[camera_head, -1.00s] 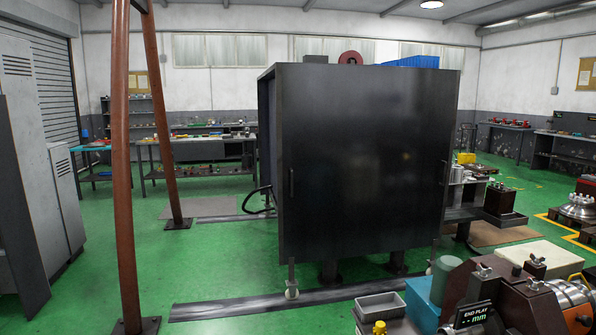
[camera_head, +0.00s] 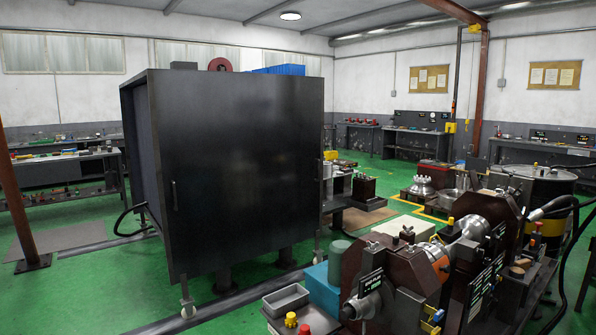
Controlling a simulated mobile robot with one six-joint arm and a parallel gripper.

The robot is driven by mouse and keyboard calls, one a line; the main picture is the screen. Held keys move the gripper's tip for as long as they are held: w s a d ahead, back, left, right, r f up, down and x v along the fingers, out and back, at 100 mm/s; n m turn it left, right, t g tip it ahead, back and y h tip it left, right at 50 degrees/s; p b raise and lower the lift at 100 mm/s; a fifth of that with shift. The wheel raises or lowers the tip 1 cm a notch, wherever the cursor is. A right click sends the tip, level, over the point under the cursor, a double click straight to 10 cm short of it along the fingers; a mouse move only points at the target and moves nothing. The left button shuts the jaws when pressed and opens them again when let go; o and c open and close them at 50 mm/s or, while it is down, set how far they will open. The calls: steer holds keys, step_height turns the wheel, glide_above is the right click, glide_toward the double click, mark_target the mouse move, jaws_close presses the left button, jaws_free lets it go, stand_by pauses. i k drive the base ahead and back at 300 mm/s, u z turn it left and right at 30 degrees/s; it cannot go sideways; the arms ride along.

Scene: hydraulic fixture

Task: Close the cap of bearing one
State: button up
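The hydraulic fixture stands at the lower right, with a brown near housing (camera_head: 392,262) and a second brown housing (camera_head: 492,212) to its right. A silver shaft part (camera_head: 466,238) shows between them. A small dark END PLAY display (camera_head: 370,289) is at the front of the near housing. Small clamp fittings (camera_head: 406,234) show on top of the near housing. I cannot tell which part is bearing one, or whether its cap is open or closed. My gripper is not in view.
A large dark cabinet (camera_head: 235,180) blocks the middle left. A grey tray (camera_head: 286,299) and a blue box (camera_head: 322,288) sit left of the fixture. A black and yellow drum (camera_head: 535,195) and dark hoses stand on the right. Green floor (camera_head: 90,280) is open at left.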

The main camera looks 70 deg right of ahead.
mark_target(472, 175)
steer(key=z, duration=1.55)
steer(key=i, duration=4.35)
steer(key=z, duration=2.8)
